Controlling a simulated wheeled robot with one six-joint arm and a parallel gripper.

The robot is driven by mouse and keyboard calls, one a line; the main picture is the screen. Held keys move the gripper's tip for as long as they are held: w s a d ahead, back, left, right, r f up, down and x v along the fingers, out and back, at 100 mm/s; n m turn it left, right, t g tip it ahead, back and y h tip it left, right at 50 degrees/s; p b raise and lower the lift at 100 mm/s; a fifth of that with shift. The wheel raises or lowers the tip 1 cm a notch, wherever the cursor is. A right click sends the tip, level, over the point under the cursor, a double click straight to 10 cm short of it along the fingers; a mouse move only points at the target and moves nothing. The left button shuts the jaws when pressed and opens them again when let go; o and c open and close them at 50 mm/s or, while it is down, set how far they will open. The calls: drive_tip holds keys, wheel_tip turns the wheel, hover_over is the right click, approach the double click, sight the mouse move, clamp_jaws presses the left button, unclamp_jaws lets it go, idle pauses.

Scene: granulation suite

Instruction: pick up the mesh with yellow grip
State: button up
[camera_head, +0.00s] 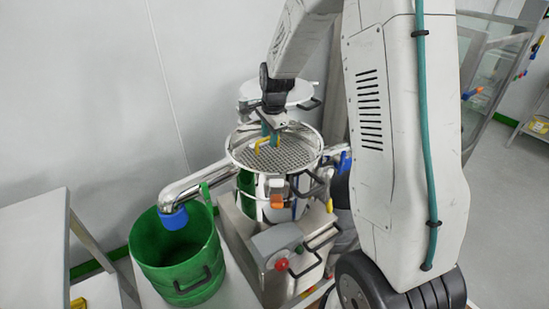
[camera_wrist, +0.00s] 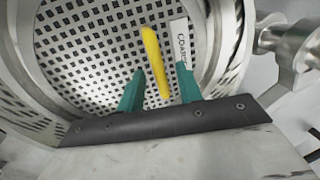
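The mesh (camera_head: 293,157) is a round perforated metal disc seated in the open top of the steel sieve housing. Its yellow grip (camera_head: 257,148) stands up from it, partly hidden by my gripper (camera_head: 269,133). In the wrist view the mesh (camera_wrist: 95,45) fills the upper part, with the yellow grip (camera_wrist: 153,58) near the middle. My gripper (camera_wrist: 160,84) has two teal fingers, apart, one on each side of the grip, with gaps showing. A white label (camera_wrist: 182,42) reading "COAR", partly covered by a finger, lies beside the grip.
A green bucket (camera_head: 146,242) stands left under the blue-tipped outlet pipe (camera_head: 196,182). A round lid (camera_head: 290,95) is raised behind the housing. A control box with a red knob (camera_head: 281,264) stands in front. A metal table (camera_head: 32,250) is at far left.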

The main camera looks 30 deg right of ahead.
drive_tip(key=shift+w+f, duration=0.2)
drive_tip(key=shift+f, duration=0.7)
drive_tip(key=shift+c, duration=0.2)
clamp_jaws()
